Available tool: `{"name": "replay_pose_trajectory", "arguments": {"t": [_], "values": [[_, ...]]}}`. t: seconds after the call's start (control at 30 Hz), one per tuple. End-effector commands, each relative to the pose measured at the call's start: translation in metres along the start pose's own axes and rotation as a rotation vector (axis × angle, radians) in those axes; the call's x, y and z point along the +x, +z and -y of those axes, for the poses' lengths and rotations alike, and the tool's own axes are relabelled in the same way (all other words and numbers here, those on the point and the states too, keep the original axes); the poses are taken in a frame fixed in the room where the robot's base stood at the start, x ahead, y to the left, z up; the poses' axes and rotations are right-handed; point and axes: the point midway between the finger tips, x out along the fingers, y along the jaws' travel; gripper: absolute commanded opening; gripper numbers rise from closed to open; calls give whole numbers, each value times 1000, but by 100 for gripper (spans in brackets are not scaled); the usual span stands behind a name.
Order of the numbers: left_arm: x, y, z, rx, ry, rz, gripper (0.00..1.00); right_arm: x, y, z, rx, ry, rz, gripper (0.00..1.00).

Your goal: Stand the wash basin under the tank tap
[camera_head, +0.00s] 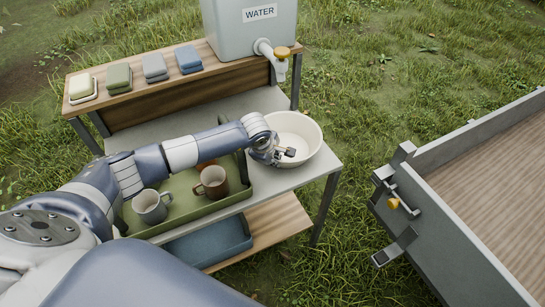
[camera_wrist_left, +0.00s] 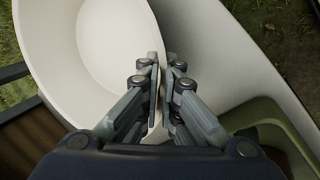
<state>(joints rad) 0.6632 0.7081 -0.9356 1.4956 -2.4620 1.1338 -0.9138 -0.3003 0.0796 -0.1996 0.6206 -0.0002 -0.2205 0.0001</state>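The cream wash basin (camera_head: 306,126) is at the right end of the grey lower tabletop, upright. It fills the upper left of the left wrist view (camera_wrist_left: 105,45). The grey tank (camera_head: 240,34), labelled WATER, stands on the wooden upper shelf. My left gripper (camera_head: 289,153) is at the basin's near rim. In the wrist view its fingers (camera_wrist_left: 161,75) are closed together with the basin wall between them. My right gripper is not in view.
A green tray (camera_head: 160,229) with a grey mug (camera_head: 150,206) and a brown mug (camera_head: 213,182) lies left of the basin. Soap (camera_head: 82,87) and folded cloths (camera_head: 155,68) line the upper shelf. A blue bin (camera_head: 210,243) sits below. A cart (camera_head: 455,235) stands right, across grass.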

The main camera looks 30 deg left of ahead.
Motion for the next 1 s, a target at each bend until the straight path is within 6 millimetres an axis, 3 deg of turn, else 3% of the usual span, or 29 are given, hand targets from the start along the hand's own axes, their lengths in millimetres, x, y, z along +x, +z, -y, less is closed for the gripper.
{"name": "replay_pose_trajectory", "arguments": {"t": [0.2,0.3,0.77,1.0], "values": [[2,0,0,0,4,0,0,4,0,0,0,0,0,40],[1,0,1,-1,0,-1,25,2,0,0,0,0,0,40],[-4,-1,0,0,1,-1,25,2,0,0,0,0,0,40],[-36,-1,0,1,4,-1,25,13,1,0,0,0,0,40]]}}
